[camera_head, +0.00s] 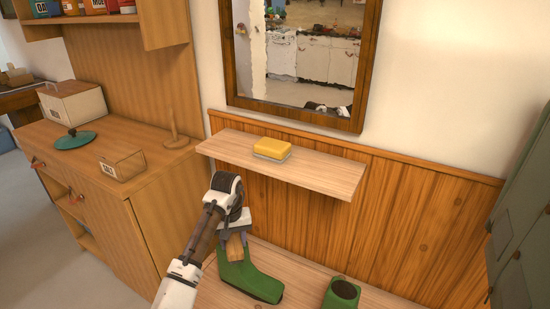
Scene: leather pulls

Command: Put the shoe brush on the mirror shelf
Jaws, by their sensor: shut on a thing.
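My gripper (235,232) hangs in front of and below the mirror shelf, above a green boot. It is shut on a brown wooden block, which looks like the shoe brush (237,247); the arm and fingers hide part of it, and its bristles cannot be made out. The mirror shelf (325,174) is a pale wooden board on the panelled wall under the mirror. A yellow block with a pale underside (272,149) lies on the shelf near its middle. The shelf is bare to the left and right of that block.
A green boot (250,279) and another green boot (341,295) stand on a lower wooden bench (301,270). A wood-framed mirror (365,66) hangs above the shelf. A wooden cabinet (145,190) stands left, and a grey-green locker (520,220) right.

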